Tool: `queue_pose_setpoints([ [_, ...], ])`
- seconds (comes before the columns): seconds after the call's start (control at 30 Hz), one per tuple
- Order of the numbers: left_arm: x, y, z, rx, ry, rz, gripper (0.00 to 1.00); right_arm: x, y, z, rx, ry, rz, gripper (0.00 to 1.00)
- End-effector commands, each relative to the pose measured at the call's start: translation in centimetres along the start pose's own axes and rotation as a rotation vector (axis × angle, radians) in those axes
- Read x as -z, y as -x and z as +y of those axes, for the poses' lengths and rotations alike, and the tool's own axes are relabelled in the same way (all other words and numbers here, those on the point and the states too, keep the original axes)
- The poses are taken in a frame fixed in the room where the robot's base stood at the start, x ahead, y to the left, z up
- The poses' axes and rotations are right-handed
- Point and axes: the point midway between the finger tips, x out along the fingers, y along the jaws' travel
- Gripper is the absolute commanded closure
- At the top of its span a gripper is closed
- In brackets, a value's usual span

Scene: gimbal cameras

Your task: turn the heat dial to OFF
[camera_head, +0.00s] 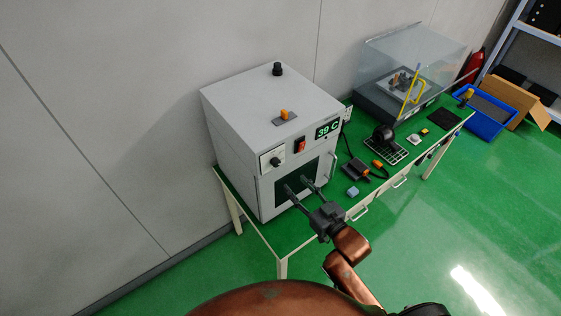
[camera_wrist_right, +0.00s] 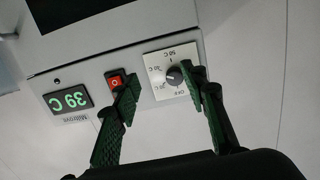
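The heat dial (camera_head: 276,161) is a dark round knob on a white plate at the front of a grey oven-like box (camera_head: 238,160). In the right wrist view the dial (camera_wrist_right: 174,77) appears upside down, with 50 C above it and OFF below right; where its pointer stands is too small to tell. My right gripper (camera_head: 297,185) is open and empty in front of the box, its fingers below the dial in the head view. In the right wrist view its fingertips (camera_wrist_right: 162,77) appear on either side of the dial, one closer; I cannot tell contact. My left gripper is not in view.
A red switch (camera_head: 300,146) and a green 39 C display (camera_head: 327,130) are beside the dial. A dark window lies below. An orange-topped part (camera_head: 285,115) and a black knob (camera_head: 277,69) are on top of the box. Tools and a clear-covered machine fill the bench to the right.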

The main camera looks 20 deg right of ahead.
Motion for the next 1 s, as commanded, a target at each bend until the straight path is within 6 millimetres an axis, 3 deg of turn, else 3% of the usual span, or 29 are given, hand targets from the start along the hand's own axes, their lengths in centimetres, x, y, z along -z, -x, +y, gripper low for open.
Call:
queue_pose_setpoints([
  [0.03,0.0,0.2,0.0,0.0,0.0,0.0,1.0,1.5,-0.1,-0.6,0.019,0.001,0.035,0.6],
  [0.1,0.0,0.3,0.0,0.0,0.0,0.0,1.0,2.7,-0.3,-1.1,0.035,-0.001,0.066,0.6],
  [0.2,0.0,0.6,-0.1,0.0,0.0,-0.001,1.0,3.3,-1.1,-1.4,0.041,-0.003,0.081,0.6],
  [0.6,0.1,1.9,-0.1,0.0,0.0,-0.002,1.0,3.7,-6.9,-1.6,0.04,-0.002,0.078,0.6],
  [1.0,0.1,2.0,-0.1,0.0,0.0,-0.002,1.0,3.5,-7.9,-1.6,0.04,-0.001,0.076,0.6],
])
